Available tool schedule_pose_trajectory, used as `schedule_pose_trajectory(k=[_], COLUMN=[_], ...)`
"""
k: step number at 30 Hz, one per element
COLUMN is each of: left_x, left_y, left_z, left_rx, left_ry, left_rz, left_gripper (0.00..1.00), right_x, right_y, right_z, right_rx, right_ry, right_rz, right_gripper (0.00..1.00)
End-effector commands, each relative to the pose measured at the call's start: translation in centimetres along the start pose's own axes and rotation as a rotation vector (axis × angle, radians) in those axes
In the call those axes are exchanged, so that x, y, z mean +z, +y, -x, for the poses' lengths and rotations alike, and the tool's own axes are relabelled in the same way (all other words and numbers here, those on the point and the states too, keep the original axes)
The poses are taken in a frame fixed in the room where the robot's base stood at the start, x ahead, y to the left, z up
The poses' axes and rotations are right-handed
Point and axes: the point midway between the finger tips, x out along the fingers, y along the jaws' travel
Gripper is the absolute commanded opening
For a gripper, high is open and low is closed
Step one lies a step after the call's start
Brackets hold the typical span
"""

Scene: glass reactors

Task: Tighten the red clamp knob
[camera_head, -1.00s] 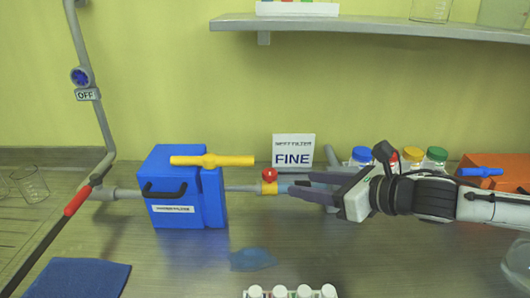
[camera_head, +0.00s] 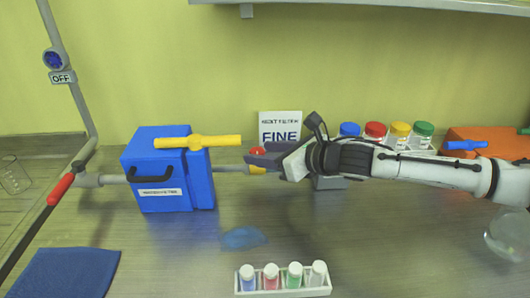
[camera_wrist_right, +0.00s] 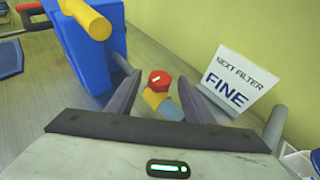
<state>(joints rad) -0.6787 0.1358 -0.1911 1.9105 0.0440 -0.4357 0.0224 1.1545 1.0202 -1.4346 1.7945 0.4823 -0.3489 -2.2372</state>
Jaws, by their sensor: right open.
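The red clamp knob (camera_wrist_right: 159,79) sits on top of a yellow clamp (camera_wrist_right: 156,98) on the pipe to the right of the blue filter box (camera_head: 168,180). In the head view the knob (camera_head: 257,153) is partly hidden behind my right gripper (camera_head: 262,159). In the right wrist view my right gripper (camera_wrist_right: 160,95) is open, its two dark fingers on either side of the knob and clamp. The knob appears between the fingertips; I cannot tell if they touch it. My left gripper is not in view.
A white "FINE" sign (camera_head: 280,127) stands just behind the clamp. Several lidded jars (camera_head: 375,132) and an orange case (camera_head: 490,143) are behind my right arm. A rack of capped vials (camera_head: 285,291), a blue puddle (camera_head: 243,238) and a blue cloth (camera_head: 65,272) lie in front.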

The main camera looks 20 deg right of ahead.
Motion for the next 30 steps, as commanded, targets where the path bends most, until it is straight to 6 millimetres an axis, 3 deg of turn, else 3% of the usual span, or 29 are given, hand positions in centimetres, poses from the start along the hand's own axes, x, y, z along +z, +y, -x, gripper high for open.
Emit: schedule_pose_trajectory(k=[5, 12, 23, 30], left_x=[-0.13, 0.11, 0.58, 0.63], left_y=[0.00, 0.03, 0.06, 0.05], left_z=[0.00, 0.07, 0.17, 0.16], left_rx=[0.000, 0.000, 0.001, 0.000], left_ry=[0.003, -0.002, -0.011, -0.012], left_rz=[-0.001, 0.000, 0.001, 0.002], left_gripper=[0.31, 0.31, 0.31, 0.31], right_x=[0.01, 0.01, -0.02, 0.05], right_y=[0.00, -0.01, 0.32, 0.96], right_z=[0.02, 0.04, 0.04, -0.06], right_rx=[0.000, 0.000, -0.051, -0.195], right_ry=[0.000, 0.000, -0.001, -0.002], right_rz=[0.000, 0.000, -0.023, -0.085], right_gripper=[0.46, 0.06, 0.06, 0.06])
